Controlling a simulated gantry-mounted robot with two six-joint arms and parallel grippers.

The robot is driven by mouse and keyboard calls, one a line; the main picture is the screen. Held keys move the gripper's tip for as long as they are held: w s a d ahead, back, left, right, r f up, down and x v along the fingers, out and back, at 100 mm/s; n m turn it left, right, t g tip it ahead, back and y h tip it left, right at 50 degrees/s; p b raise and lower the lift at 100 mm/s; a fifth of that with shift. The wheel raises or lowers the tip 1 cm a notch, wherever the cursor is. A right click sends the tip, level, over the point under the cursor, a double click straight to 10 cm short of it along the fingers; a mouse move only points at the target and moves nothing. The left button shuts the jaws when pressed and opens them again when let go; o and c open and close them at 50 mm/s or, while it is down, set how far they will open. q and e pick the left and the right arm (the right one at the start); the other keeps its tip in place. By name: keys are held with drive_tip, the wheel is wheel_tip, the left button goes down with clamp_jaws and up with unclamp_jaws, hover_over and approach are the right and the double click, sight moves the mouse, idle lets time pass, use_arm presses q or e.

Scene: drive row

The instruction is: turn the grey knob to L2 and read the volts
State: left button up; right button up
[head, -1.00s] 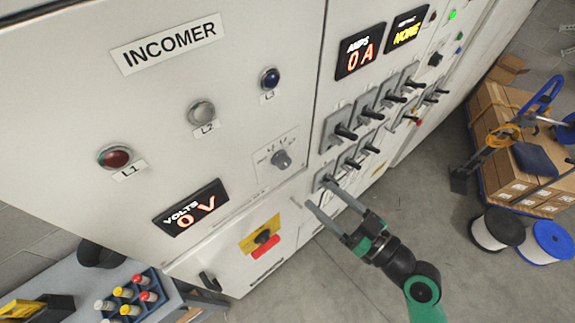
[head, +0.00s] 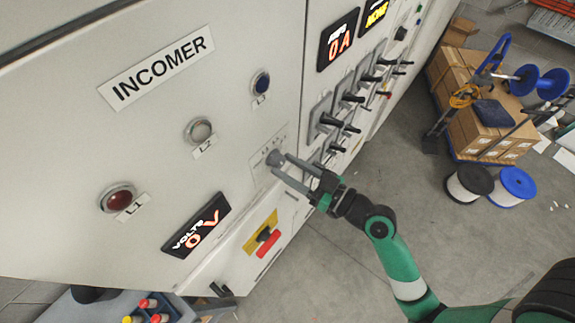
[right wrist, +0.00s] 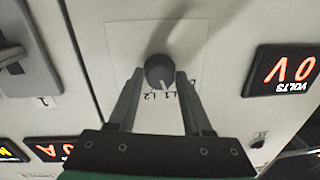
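The grey knob (head: 275,158) is on its white plate on the incomer panel. In the right wrist view the knob (right wrist: 160,70) sits just beyond and between the fingertips, with small L1 and L2 marks beside it. I cannot tell exactly which mark its pale line points at. My right gripper (head: 281,164) is open at the knob; in the right wrist view the fingers (right wrist: 159,78) stand either side of it, and contact is unclear. The volts display (head: 197,226) reads 0 V; it also shows upside down in the right wrist view (right wrist: 287,70). My left gripper is out of view.
Lamps L1 (head: 117,199), L2 (head: 198,130) and L3 (head: 260,83) are on the panel. A yellow-and-red switch (head: 264,237) is below the knob. Several black-handled switches (head: 330,119) are to the right. The amps display (head: 338,40) reads 0 A. Open floor lies right of my arm.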

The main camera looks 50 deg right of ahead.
clamp_jaws()
drive_tip(key=shift+m, duration=0.3)
drive_tip(key=m, duration=0.3)
drive_tip(key=shift+a+m+p, duration=0.1)
drive_tip(key=shift+m+p, duration=0.25)
drive_tip(key=shift+m, duration=1.75)
drive_tip(key=o, duration=0.5)
unclamp_jaws()
